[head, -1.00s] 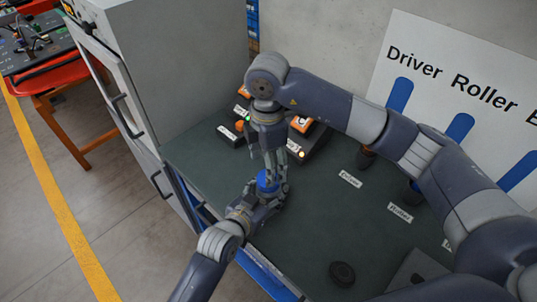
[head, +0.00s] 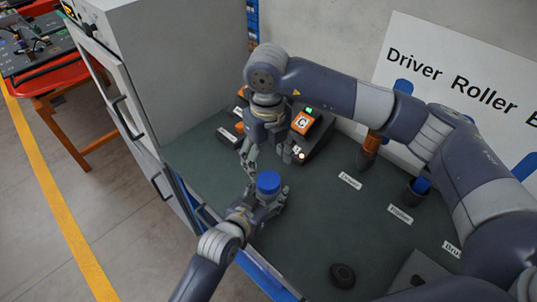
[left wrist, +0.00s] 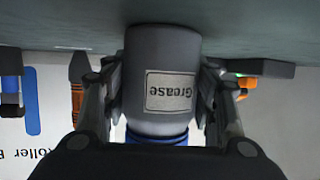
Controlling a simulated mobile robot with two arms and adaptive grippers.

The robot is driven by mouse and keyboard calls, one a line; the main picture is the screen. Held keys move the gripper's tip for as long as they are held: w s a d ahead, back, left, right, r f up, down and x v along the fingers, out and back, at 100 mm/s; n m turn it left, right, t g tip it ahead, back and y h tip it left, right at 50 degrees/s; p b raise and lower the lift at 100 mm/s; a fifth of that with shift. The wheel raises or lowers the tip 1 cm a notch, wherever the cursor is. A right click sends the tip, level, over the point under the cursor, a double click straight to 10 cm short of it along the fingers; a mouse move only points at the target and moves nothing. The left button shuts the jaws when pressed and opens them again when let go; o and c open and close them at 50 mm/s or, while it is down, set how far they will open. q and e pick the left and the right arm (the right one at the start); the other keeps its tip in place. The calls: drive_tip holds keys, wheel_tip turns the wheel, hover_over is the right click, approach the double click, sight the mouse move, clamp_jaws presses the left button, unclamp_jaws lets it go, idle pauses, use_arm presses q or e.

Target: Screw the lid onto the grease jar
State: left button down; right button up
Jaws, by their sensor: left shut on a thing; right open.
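The grey grease jar (left wrist: 160,48) fills the middle of the left wrist view, upside down there, with its "Grease" label facing the camera. The blue lid (head: 268,181) sits on top of the jar; its edge also shows in the left wrist view (left wrist: 163,138). I cannot tell how tightly it is seated. My left gripper (head: 268,205) is shut on the jar's sides, one finger on each side. My right gripper (head: 267,159) is open and empty, above and behind the lid, its fingers spread and pointing down. It is clear of the lid.
A dark device with an orange panel (head: 306,123) and a green light stands behind my right gripper. An orange-handled tool (head: 371,143) and a cup with a blue item (head: 418,187) stand at right. A black round part (head: 342,274) lies near the front.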

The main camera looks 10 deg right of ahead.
sight(268, 180)
use_arm(q)
drive_tip(key=shift+f, duration=0.15)
use_arm(e)
drive_tip(key=n, duration=0.5)
drive_tip(key=shift+r, duration=0.3)
drive_tip(key=n, duration=0.6)
drive_tip(key=shift+d+r+n, duration=0.15)
drive_tip(key=shift+r+n, duration=0.05)
drive_tip(key=shift+n, duration=0.2)
drive_tip(key=shift+f, duration=4)
drive_tip(key=c, duration=1.1)
